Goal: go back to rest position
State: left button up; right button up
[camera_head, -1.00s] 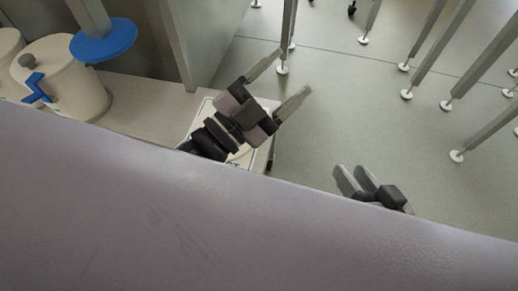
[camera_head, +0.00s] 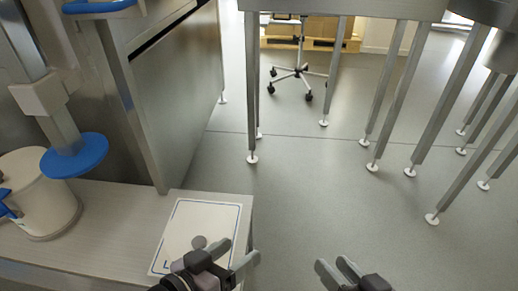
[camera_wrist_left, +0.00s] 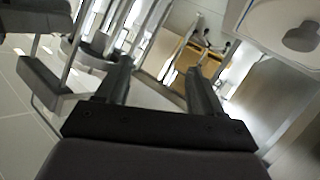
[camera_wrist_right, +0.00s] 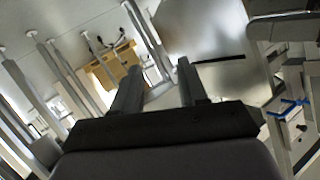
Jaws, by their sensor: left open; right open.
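My left gripper (camera_head: 222,258) is at the bottom of the head view, in front of the near part of a white panel with a dark blue outline. It is open and empty. Its two fingers also show spread in the left wrist view (camera_wrist_left: 158,78), with nothing between them. My right gripper (camera_head: 334,270) is at the bottom of the head view, right of centre, over the grey floor. It is open and empty, and its parted fingers show in the right wrist view (camera_wrist_right: 158,85).
The white panel (camera_head: 215,218) lies on a pale bench (camera_head: 110,215) at the left. A white canister (camera_head: 42,200) and a blue disc (camera_head: 75,155) stand there, beside a steel cabinet (camera_head: 185,95). Steel table legs (camera_head: 400,95) and a wheeled chair base (camera_head: 299,72) stand beyond open floor.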

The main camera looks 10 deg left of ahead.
pick_arm(q)
jog(key=s+a+r+y+p, duration=0.2)
jog(key=a+r+p, duration=0.3)
jog(key=p, duration=1)
jog(key=s+a+r+g+y+p, duration=0.1)
jog(key=s+a+r+y+p, duration=0.2)
jog(key=a+r+p, duration=0.3)
notch_tip(320, 180, up, 4)
jog(key=p, duration=0.9)
pick_arm(e)
jog(key=s+d+r+h, duration=0.2)
jog(key=d+r, duration=0.3)
jog(key=r, duration=0.2)
jog(key=s+d+r+g+h, duration=0.1)
jog(key=s+d+r+h, duration=0.1)
jog(key=d+r, duration=0.3)
notch_tip(320, 180, up, 3)
jog(key=shift+s+d+r+h, duration=0.15)
jog(key=shift+s+d+h, duration=0.2)
jog(key=shift+h, duration=0.25)
